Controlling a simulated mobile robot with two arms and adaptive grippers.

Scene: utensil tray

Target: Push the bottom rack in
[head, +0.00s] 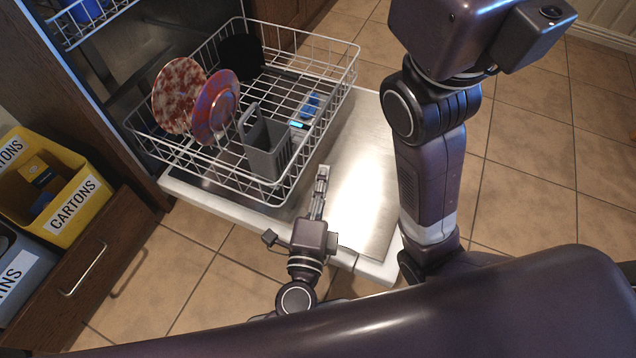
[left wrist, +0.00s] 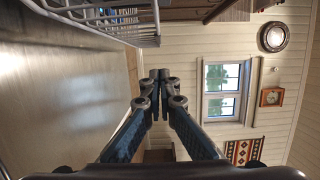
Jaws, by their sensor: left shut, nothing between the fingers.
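The bottom rack (head: 318,172) is a white wire basket, pulled out over the open dishwasher door (head: 365,170). It also shows at the top left of the left wrist view (left wrist: 112,30). It holds two red patterned plates (head: 179,92), a grey cutlery basket (head: 266,145), a black item (head: 240,55) and a small blue item (head: 312,104). My left gripper (head: 322,172) is shut and empty, above the door beside the rack's near right side. In the left wrist view its fingertips (left wrist: 159,76) meet, with a gap to the rack. My right gripper is out of view.
The upper rack (head: 88,22) shows at the top left. A yellow cartons bin (head: 73,212) and a grey bin (head: 30,285) stand in an open drawer (head: 90,270) at the left. Tiled floor (head: 545,140) at the right is clear. My right arm rises right of the door.

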